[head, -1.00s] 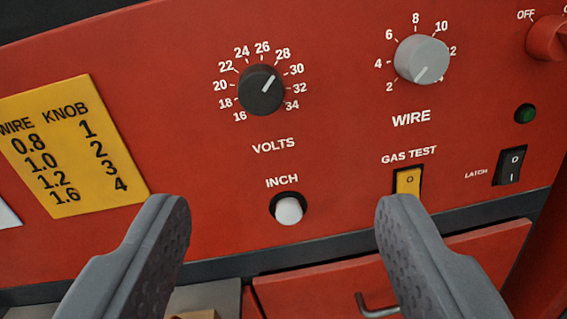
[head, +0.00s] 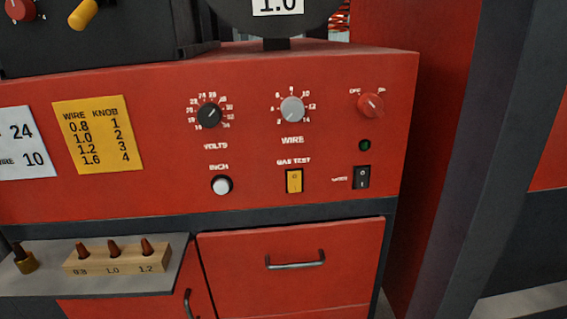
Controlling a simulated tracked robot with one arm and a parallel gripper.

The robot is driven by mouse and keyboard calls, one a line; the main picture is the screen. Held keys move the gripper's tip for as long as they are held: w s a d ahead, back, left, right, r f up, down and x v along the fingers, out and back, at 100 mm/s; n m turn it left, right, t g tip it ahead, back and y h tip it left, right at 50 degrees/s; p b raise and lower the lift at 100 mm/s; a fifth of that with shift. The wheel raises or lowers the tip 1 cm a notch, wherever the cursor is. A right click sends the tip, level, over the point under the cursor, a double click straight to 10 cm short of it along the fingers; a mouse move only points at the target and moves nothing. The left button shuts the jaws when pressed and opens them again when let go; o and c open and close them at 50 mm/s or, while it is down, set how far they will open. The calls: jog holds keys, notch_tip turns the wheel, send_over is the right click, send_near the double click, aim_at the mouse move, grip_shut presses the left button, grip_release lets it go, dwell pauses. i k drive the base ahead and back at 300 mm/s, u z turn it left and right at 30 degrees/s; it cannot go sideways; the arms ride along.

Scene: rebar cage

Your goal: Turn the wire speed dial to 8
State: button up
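The wire speed dial (head: 292,109) is a light grey round knob above the word WIRE on the red panel (head: 330,190). Its scale runs from 2 at lower left, over 8 at the top, to 14 at lower right. Its small mark seems to point to the lower left, near the 2 end; it is too small here to read exactly. My gripper is not in view, and nothing covers the dial.
Left of the dial is the black VOLTS knob (head: 209,115); right is a red off/on knob (head: 370,105). Below are the white INCH button (head: 222,185), yellow GAS TEST switch (head: 294,181) and black latch switch (head: 361,177). A shelf (head: 100,285) juts out at lower left.

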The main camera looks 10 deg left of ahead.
aim_at(292, 109)
jog(key=u, duration=0.05)
jog(key=k, duration=0.5)
jog(key=u, duration=0.7)
jog(key=i, duration=1.1)
jog(key=z, duration=1.85)
